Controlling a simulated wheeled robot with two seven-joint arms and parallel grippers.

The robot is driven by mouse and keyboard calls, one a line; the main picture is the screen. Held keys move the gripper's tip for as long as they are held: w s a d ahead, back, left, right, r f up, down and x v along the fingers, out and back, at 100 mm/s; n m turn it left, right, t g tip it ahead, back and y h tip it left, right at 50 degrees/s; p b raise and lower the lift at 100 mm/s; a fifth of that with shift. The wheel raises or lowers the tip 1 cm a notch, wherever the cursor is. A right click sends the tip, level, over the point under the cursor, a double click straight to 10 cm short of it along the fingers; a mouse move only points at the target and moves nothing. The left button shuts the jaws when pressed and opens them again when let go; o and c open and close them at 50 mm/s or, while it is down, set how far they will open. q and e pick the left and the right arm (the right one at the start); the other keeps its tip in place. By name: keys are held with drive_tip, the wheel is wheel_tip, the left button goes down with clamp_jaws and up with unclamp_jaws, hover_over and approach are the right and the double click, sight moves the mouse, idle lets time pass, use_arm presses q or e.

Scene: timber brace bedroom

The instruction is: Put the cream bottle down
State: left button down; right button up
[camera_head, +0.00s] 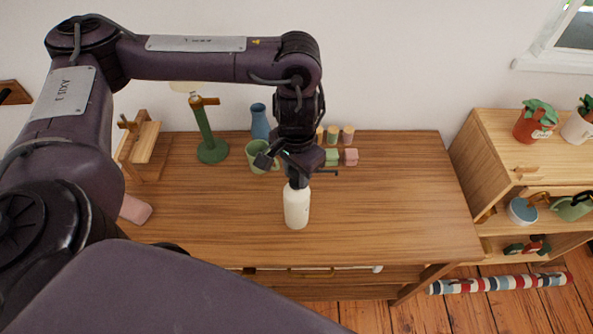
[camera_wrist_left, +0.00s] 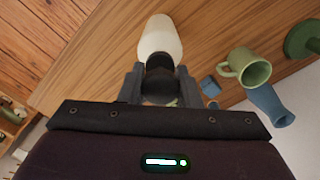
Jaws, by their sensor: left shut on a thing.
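The cream bottle (camera_head: 297,207) is upright at the middle of the wooden table (camera_head: 390,210), in the camera_head view. My left gripper (camera_head: 299,182) comes down from above and is shut on the bottle's dark top. In the left wrist view the cream bottle (camera_wrist_left: 160,40) points away from the camera, with its dark neck between the fingers of my left gripper (camera_wrist_left: 160,82). I cannot tell whether the bottle's base touches the table. My right gripper is not in view.
Behind the bottle stand a green mug (camera_head: 258,158), a blue vase (camera_head: 260,122), a green lamp base (camera_head: 208,140) and several small coloured blocks (camera_head: 340,157). A wooden shelf (camera_head: 500,150) stands at the right. The table's right part is clear.

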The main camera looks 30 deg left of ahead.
use_arm(q)
drive_tip(key=c, duration=1.1)
unclamp_jaws()
drive_tip(key=shift+f, duration=0.15)
drive_tip(key=shift+o, duration=0.2)
